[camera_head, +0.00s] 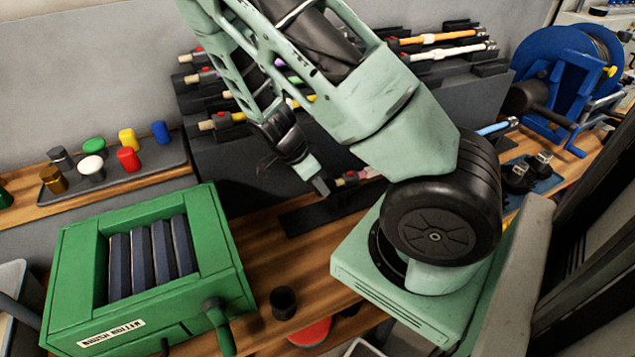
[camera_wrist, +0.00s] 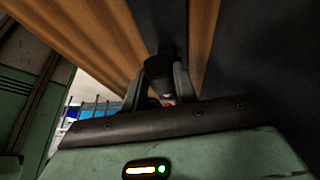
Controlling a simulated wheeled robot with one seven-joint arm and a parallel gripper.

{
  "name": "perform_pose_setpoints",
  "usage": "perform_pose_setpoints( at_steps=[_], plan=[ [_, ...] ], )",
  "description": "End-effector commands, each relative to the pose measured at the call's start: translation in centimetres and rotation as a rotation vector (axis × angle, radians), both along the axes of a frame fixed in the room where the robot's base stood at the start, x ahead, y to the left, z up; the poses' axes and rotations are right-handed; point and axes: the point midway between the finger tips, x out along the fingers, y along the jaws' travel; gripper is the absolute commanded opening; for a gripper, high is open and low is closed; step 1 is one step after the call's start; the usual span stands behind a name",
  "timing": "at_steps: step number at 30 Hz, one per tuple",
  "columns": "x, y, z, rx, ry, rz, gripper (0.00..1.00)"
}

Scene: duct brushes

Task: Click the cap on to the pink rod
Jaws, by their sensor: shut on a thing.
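My gripper (camera_head: 318,187) points down at the low dark stand in the middle of the bench. In the wrist view my gripper (camera_wrist: 160,88) is shut on a dark cylindrical piece (camera_wrist: 160,72) with a paler end; I cannot tell whether it is a cap or part of a rod. A short pinkish-red rod section (camera_head: 352,178) shows just right of the fingertips, over the dark stand (camera_head: 310,218); it looks like the pink rod. My arm hides the rest of it. A small red spot lies between the fingers in the wrist view. Contact between rod and held piece is unclear.
A tray (camera_head: 115,182) holds several coloured caps at the left. A green roller box (camera_head: 75,250) stands at front left. A dark cup (camera_head: 283,302) stands near the front edge. A rack (camera_head: 250,160) of coloured rods is behind; a blue reel (camera_head: 560,65) is at right.

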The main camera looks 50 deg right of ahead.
Motion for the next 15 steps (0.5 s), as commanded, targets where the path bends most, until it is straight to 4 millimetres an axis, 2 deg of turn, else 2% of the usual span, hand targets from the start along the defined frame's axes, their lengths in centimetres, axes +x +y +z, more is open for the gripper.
perform_pose_setpoints(
  at_steps=[15],
  plan=[
    [-0.45,-0.85,-0.01,0.0,0.001,0.0,0.0]
  ],
)
